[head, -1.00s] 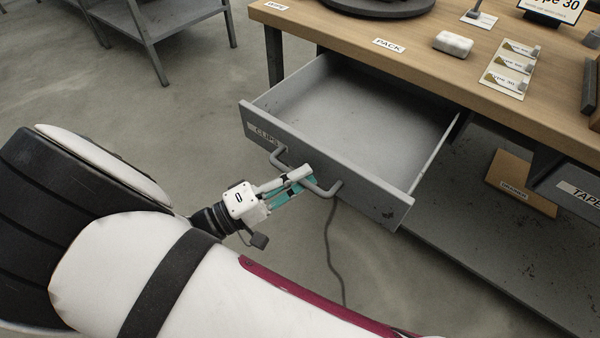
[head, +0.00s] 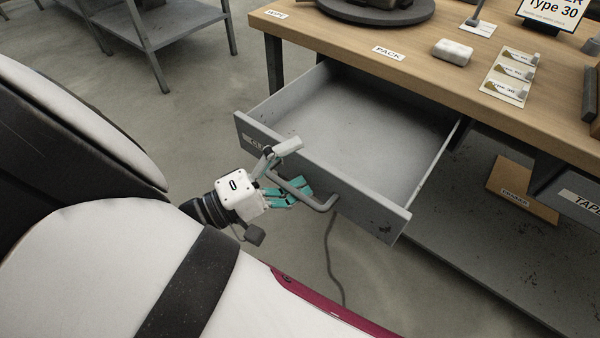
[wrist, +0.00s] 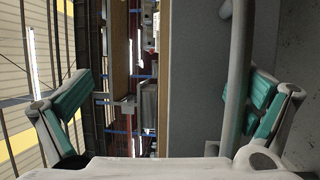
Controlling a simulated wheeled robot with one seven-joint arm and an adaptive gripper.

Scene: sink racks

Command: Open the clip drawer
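The grey clip drawer (head: 372,211) stands pulled well out from under the wooden worktop, and its visible inside is empty. Its label is partly covered by my gripper. A grey bar handle (head: 322,206) is on its front. My gripper (head: 288,172) is open at the handle, with one finger above the bar and the other below it. In the wrist view the fingers of my gripper (wrist: 160,108) are spread wide. The handle (wrist: 237,70) runs upright there, close beside the right finger; I cannot tell whether they touch.
The worktop (head: 350,35) carries a white block (head: 453,51), cards (head: 510,72) and a dark round stand (head: 375,10). A lower shelf (head: 470,235) holds a brown labelled piece (head: 522,190). A tape drawer (head: 575,190) is at the right. A grey rack (head: 165,22) stands at the back left.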

